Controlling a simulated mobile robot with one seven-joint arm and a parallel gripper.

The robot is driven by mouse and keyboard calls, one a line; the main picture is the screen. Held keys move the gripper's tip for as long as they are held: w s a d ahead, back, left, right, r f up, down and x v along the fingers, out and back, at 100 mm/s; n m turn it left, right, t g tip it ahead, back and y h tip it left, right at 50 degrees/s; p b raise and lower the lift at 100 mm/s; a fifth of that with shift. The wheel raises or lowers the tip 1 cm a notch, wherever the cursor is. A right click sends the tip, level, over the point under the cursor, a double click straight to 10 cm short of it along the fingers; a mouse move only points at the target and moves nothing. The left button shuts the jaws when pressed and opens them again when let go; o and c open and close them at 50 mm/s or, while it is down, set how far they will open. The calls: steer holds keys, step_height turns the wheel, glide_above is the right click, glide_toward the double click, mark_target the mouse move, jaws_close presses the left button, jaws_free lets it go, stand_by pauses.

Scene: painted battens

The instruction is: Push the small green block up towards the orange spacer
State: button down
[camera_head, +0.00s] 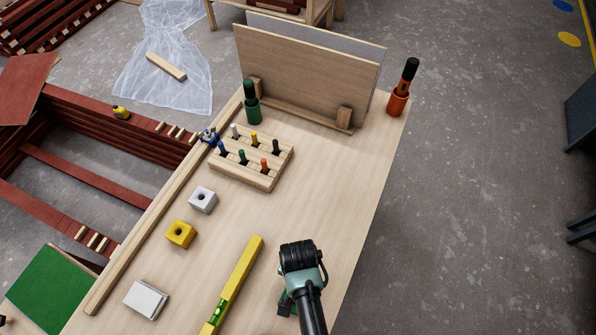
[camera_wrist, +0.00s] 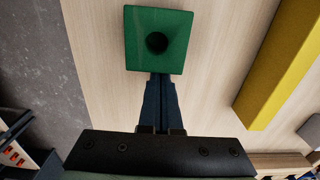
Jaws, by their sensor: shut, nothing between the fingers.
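The small green block (camera_wrist: 145,58) has a round dark hole in its upper face and sits on the pale wooden tabletop in the wrist view. My gripper (camera_wrist: 160,77) is shut and empty. Its fingertips are at the block's near edge, with no clear gap, though I cannot tell whether they touch. In the head view my wrist largely hides this spot. No separate orange spacer is clear. An orange holder (camera_head: 397,104) with a black-topped tool stands at the table's far right corner, and a small orange peg (camera_head: 264,163) sits in the wooden rack.
A yellow level (camera_head: 240,275) lies left of my arm; it also shows at right in the wrist view (camera_wrist: 282,65). Yellow (camera_head: 180,234) and white (camera_head: 203,199) holed blocks stand further left. The rack (camera_head: 258,180) and upright panels (camera_head: 310,75) are farther back. The right-centre tabletop is clear.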

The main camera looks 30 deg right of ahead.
steer(key=shift+a, duration=0.15)
steer(key=shift+s, duration=0.15)
steer(key=s+a+p, duration=0.3)
steer(key=s+a, duration=0.1)
steer(key=a, duration=0.1)
steer(key=shift+s+a+r+p, duration=0.1)
steer(key=shift+s+a+p, duration=0.1)
steer(key=shift+a+p, duration=0.15)
steer(key=shift+s+a, duration=0.1)
steer(key=shift+a, duration=0.1)
steer(key=shift+d, duration=0.15)
